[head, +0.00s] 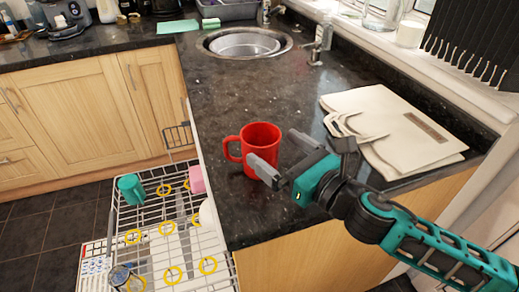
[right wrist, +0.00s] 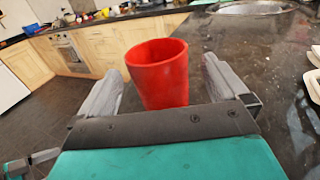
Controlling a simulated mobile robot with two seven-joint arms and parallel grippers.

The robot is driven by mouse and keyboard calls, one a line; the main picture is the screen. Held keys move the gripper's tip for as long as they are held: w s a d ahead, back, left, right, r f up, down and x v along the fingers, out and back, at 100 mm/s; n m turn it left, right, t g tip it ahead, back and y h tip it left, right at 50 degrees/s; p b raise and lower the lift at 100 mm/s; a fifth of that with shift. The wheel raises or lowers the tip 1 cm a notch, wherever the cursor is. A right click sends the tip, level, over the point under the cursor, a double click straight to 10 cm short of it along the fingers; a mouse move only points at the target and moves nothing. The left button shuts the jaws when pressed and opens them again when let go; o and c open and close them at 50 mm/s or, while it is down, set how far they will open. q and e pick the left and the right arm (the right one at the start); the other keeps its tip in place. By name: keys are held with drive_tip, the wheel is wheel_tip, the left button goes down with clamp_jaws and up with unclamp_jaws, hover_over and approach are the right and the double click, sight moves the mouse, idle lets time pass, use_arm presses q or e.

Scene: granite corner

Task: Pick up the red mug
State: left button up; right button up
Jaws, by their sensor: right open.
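A red mug (head: 262,143) stands upright on the dark granite counter (head: 285,99), near its left front edge, with its handle to the left. My right gripper (head: 278,154) is open beside the mug in the head view, its arm coming in from the right. In the right wrist view, the red mug (right wrist: 159,74) lies ahead, between the lines of the two open fingers (right wrist: 161,88). Its lower part is hidden behind the gripper body. I cannot tell whether a finger touches it. My left gripper is in neither view as a clear gripper.
A cream folded bag (head: 392,128) lies right of the mug. A round metal sink (head: 244,43) is at the back. Left of the counter, an open dishwasher rack (head: 150,215) holds a teal cup (head: 131,189) and a pink item (head: 196,179). The counter between mug and sink is clear.

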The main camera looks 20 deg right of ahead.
sight(250, 131)
drive_tip(key=x, duration=0.3)
drive_tip(key=p+x, duration=0.1)
drive_tip(key=shift+w+a+r, duration=0.2)
drive_tip(key=shift+a+r, duration=0.05)
drive_tip(key=shift+a, duration=0.05)
drive_tip(key=shift+w+a+f, duration=0.1)
drive_tip(key=shift+w+a, duration=0.05)
drive_tip(key=shift+w, duration=0.15)
